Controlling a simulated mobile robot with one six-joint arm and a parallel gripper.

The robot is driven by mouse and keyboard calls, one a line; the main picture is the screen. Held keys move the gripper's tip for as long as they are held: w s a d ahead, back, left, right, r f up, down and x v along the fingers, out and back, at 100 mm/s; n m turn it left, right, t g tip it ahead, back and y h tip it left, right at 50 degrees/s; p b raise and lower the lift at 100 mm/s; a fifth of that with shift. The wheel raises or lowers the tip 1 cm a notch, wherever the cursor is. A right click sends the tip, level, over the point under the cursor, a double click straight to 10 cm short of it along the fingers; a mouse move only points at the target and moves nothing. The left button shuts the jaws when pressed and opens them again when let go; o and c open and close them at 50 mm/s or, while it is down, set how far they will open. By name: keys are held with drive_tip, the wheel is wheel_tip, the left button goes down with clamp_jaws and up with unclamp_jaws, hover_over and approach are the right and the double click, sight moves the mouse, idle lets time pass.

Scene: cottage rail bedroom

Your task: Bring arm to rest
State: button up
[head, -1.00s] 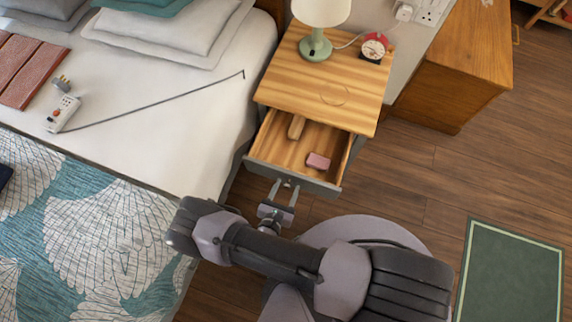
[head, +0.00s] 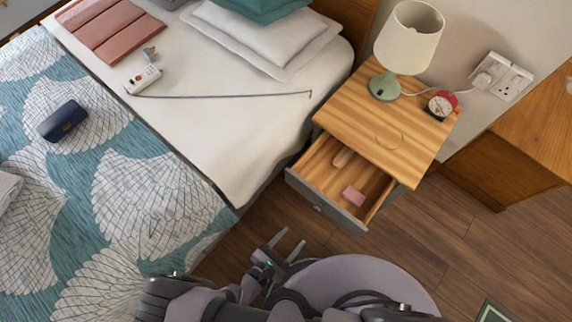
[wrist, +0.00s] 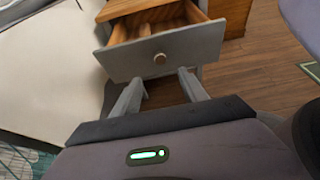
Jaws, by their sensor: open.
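My gripper (head: 285,243) is open and empty in the head view, low in front of the nightstand and close to my body. Its two fingers point up towards the drawer, clear of it. In the wrist view my gripper (wrist: 160,95) shows both fingers apart with nothing between them. The nightstand drawer (head: 328,207) is pulled open, and its grey front with a round knob (wrist: 160,58) faces the fingers in the wrist view. A pink block (head: 353,195) and a wooden piece (head: 343,158) lie inside the drawer.
The nightstand (head: 400,150) holds a green lamp (head: 384,86) and a red alarm clock (head: 441,104).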

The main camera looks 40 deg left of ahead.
drive_tip(key=shift+v, duration=1.2)
